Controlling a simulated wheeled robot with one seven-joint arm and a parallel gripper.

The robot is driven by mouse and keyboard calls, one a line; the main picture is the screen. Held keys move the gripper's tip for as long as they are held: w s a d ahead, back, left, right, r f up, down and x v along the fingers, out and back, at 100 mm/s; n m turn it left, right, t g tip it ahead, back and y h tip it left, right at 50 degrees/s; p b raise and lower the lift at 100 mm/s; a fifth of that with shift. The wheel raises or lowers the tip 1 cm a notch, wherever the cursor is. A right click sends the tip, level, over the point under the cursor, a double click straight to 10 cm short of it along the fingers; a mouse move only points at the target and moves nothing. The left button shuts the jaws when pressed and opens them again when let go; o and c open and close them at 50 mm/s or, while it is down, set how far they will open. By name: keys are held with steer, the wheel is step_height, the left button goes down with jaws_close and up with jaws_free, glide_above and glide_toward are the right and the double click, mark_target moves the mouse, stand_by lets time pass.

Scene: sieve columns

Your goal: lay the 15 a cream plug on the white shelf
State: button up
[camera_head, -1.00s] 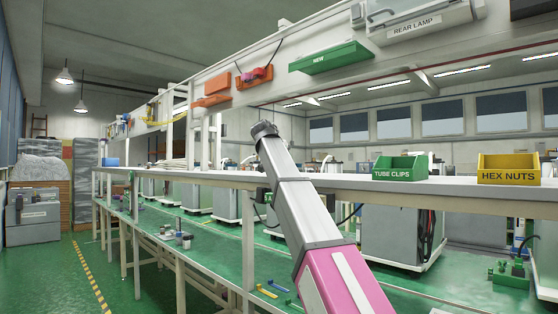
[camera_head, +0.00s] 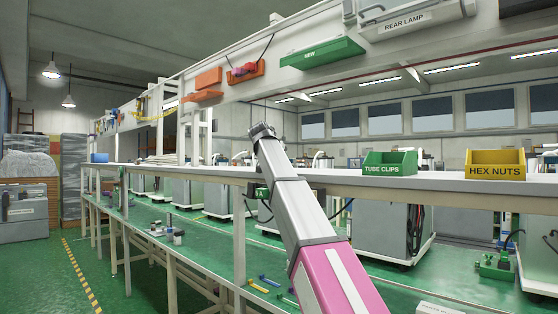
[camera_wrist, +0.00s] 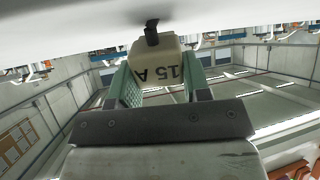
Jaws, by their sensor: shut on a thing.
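The cream plug (camera_wrist: 156,60) shows in the wrist view, marked "15 A", with a short dark piece on its end. My gripper (camera_wrist: 160,78) is shut on it, with one green finger on each side. The wrist picture is upside down, and a broad white surface (camera_wrist: 60,24) lies across its top, just past the plug's dark end. I cannot tell whether they touch. In the head view a long white shelf (camera_head: 339,180) runs across the bench, and my arm rises in front of it. The gripper and plug are hidden there.
A green tube clips bin (camera_head: 390,163) and a yellow hex nuts bin (camera_head: 495,164) stand on the white shelf at the right. A green tray (camera_head: 321,52) marked "NEW" hangs above. Small tools lie on the green lower level (camera_head: 200,215). The shelf around my arm looks clear.

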stand_by(0.3)
steer(key=o, duration=1.1)
steer(key=shift+o, duration=0.2)
